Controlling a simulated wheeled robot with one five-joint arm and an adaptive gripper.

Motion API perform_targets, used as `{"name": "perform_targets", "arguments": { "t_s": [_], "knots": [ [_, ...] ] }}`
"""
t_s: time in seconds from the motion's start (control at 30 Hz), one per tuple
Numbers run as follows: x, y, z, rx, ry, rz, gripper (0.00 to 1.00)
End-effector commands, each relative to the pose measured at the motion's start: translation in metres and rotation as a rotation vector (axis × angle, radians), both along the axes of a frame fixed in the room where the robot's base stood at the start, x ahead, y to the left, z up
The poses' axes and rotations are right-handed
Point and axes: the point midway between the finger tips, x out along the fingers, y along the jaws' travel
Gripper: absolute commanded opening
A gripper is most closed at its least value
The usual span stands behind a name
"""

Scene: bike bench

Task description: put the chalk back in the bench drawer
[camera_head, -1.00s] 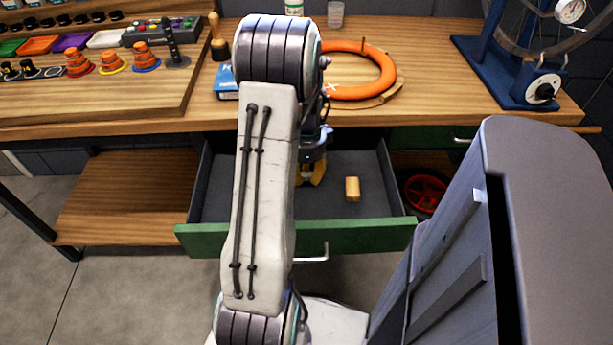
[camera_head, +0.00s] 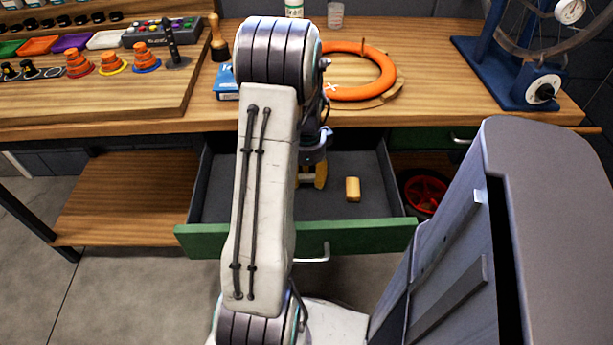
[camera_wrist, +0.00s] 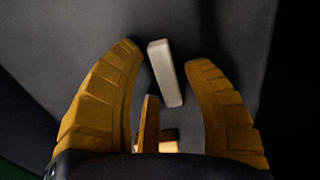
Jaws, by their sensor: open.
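The bench drawer (camera_head: 230,190) is pulled open, with a green front and a dark grey inside. My gripper (camera_head: 312,182) reaches down into it, partly hidden by my arm in the head view. In the wrist view my gripper (camera_wrist: 168,56) is open, its two yellow fingers apart. A pale stick, which looks like the chalk (camera_wrist: 165,74), lies on the dark drawer floor between the fingertips, with gaps on both sides. The arm hides it in the head view. No contact with it shows.
A small tan block (camera_head: 353,189) lies in the drawer right of my gripper. Brownish pieces (camera_wrist: 148,126) show below the chalk in the wrist view; I cannot tell what they are. The benchtop (camera_head: 440,75) overhangs the drawer's back. An orange ring (camera_head: 385,75) lies on it.

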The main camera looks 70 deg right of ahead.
Motion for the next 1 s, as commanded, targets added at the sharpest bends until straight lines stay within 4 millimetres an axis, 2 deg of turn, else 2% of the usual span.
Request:
{"name": "perform_targets", "arguments": {
  "t_s": [0.17, 0.6, 0.8, 1.0],
  "knots": [
    [0.0, -0.001, 0.017, -0.004, 0.0, 0.0, 0.46],
    [0.0, -0.002, 0.091, -0.005, -0.001, 0.0, 0.46],
    [0.0, -0.001, 0.112, -0.003, 0.0, 0.0, 0.46],
    [0.0, -0.001, 0.121, -0.001, 0.0, 0.0, 0.46]
  ]
}}
